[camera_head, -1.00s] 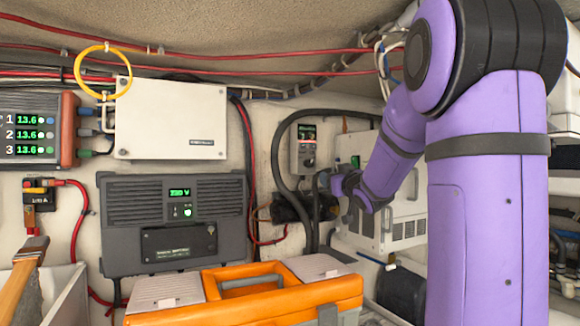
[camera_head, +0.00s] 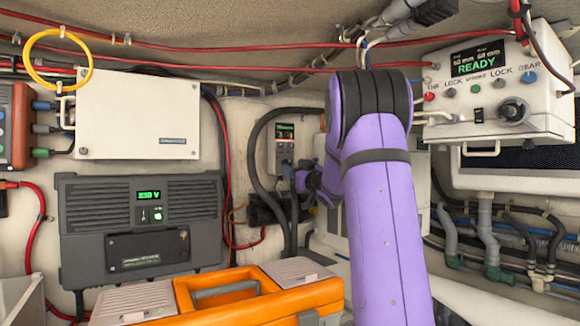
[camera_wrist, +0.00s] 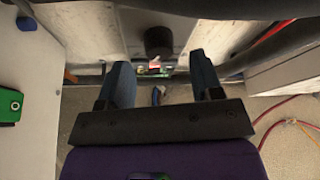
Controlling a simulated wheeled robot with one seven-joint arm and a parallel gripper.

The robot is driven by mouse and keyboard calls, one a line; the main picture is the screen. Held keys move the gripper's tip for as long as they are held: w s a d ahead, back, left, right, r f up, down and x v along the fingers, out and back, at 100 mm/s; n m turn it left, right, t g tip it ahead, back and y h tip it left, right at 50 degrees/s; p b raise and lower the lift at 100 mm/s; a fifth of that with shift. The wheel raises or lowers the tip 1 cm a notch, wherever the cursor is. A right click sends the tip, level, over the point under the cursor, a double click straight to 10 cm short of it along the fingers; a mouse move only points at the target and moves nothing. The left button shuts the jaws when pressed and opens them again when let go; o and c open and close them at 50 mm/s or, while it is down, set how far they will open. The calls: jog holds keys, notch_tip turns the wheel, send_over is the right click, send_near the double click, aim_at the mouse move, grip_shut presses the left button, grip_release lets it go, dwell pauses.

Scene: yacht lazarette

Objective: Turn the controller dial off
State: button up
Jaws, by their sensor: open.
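A small grey wall controller (camera_head: 284,138) with a lit display hangs in the middle of the head view. Its lower front is close to my gripper (camera_head: 303,180), at the end of my purple arm; the dial is too small to make out clearly there. In the wrist view a round black dial (camera_wrist: 158,41) stands out from a pale panel. My gripper (camera_wrist: 163,80) is open, with one blue-grey finger on each side of the dial's line and the dial just beyond the tips. No contact shows. The dial's setting cannot be read.
A white READY panel (camera_head: 490,85) with several knobs is at right. A dark inverter (camera_head: 138,225) and white box (camera_head: 140,115) are on the wall at left. An orange toolbox (camera_head: 250,295) stands in front. Thick black cable (camera_head: 256,150) loops beside the controller.

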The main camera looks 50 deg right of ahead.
aim_at(287, 163)
jog(key=shift+x, duration=1.3)
jog(key=c, duration=0.9)
jog(key=shift+c, duration=0.2)
